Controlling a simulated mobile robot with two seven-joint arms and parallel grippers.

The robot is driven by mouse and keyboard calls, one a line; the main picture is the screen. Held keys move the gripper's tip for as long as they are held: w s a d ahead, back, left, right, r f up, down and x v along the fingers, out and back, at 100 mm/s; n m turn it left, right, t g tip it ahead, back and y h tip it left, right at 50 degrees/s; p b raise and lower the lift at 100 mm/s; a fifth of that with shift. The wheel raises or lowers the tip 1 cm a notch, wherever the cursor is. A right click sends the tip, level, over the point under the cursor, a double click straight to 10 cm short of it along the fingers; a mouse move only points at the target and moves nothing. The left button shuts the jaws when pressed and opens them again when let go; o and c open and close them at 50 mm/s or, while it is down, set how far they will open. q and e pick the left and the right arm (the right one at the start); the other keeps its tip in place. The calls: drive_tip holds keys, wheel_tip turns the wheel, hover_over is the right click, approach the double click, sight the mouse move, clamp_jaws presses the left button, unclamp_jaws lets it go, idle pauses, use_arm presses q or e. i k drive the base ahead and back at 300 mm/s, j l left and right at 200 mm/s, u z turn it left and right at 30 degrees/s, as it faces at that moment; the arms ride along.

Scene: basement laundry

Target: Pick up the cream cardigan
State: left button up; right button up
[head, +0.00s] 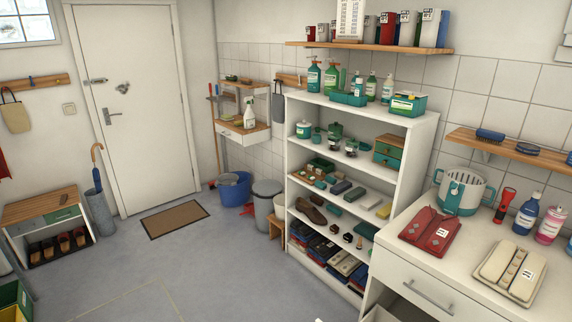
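The cream cardigan (497,264) lies folded on the white counter at the right, with a row of buttons down its middle and a white tag with dark marks on its right side. It is near the counter's front edge, and nothing covers it. Neither of my grippers shows in the head view.
A folded red garment (419,231) with a white tag lies left of the cardigan on the counter (455,267). Floor at left is mostly clear.

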sight(516, 274)
drive_tip(key=z, duration=1.65)
